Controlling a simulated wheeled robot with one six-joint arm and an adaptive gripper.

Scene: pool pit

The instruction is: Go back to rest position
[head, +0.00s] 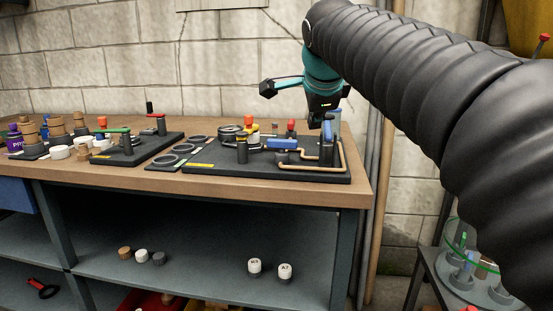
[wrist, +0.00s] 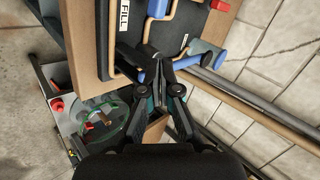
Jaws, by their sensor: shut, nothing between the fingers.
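My gripper (head: 326,118) hangs from the teal wrist, pointing down over the right end of the dark panel board (head: 215,166) on the bench. In the wrist view the fingers of my gripper (wrist: 150,68) come together and are shut, with nothing between them. A blue valve handle (head: 283,144) lies on the board left of the fingers in the head view. A blue piece (wrist: 187,62) shows right beside the fingertips in the wrist view. Whether the fingers touch anything is hard to tell.
The wooden bench top (head: 350,190) also bears a second board with a green handle (head: 112,131), and cups at the left. White and brown caps stand on the lower shelf (head: 205,270). A round glass tray (head: 478,285) stands low at right. A brick wall is behind.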

